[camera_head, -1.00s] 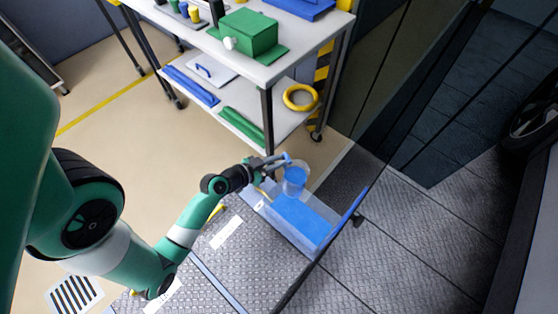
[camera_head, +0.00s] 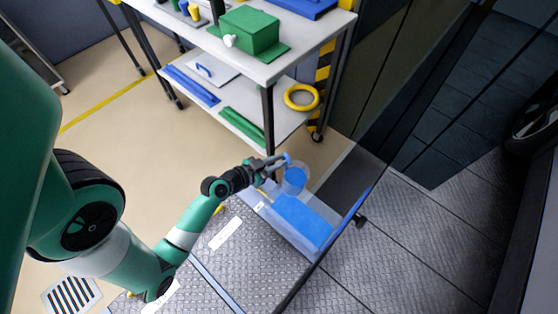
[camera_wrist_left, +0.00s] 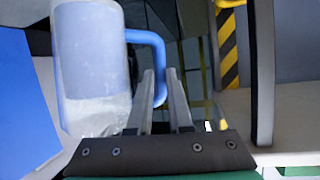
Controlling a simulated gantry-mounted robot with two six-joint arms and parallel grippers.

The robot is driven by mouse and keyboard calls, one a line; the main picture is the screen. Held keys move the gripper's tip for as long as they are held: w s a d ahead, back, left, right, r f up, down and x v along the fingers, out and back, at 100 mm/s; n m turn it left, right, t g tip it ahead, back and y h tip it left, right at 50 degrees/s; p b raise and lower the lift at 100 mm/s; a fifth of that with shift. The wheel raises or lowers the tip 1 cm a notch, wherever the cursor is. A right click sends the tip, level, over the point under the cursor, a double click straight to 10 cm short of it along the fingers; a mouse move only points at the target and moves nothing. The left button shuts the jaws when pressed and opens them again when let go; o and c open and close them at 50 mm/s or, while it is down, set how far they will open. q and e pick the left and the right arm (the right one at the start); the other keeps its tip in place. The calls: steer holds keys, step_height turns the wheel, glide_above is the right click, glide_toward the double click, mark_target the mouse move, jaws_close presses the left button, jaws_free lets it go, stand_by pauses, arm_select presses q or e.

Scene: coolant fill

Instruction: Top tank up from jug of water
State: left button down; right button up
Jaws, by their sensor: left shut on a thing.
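A translucent jug (camera_head: 293,182) with blue water in it hangs over the far end of the tank. My left gripper (camera_head: 281,161) is shut on the jug's blue handle, which shows between the fingers in the left wrist view (camera_wrist_left: 167,95). There the jug (camera_wrist_left: 92,65) stands left of the fingers, its lower part clear and its upper part bluish. The clear-walled tank (camera_head: 303,221) shows a broad blue surface below the jug. Whether water is leaving the jug cannot be told. My right gripper is not in view.
A two-level cart (camera_head: 267,75) stands behind, with a green box (camera_head: 249,33) on top and a yellow ring (camera_head: 301,97) on its lower shelf. A dark glassy panel (camera_head: 380,90) rises right of the tank. Patterned metal plates (camera_head: 240,255) lie in front.

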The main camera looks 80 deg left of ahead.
arm_select(q)
steer(key=shift+a+f+b, duration=0.1)
steer(key=shift+f+b, duration=0.1)
steer(key=shift+b, duration=0.15)
steer(key=shift+r+m+y, duration=0.25)
steer(key=shift+m+y, duration=0.05)
steer(key=shift+m, duration=0.1)
steer(key=shift+a+r+m+y+p, duration=0.1)
steer(key=shift+r+m+y+p, duration=0.25)
steer(key=shift+r+m+y, duration=0.45)
stand_by(0.6)
steer(key=shift+r+m+t+p, duration=0.3)
steer(key=shift+r+m+p, duration=0.35)
steer(key=shift+m, duration=0.15)
steer(key=shift+d+r+m+y+p, duration=0.25)
steer(key=shift+d+m+y+p, duration=0.3)
steer(key=shift+p, duration=1.45)
stand_by(0.9)
steer(key=shift+w+d+m+t+y+p, duration=0.1)
steer(key=shift+d+m+t+y+p, duration=0.3)
steer(key=shift+p, duration=1.15)
stand_by(0.6)
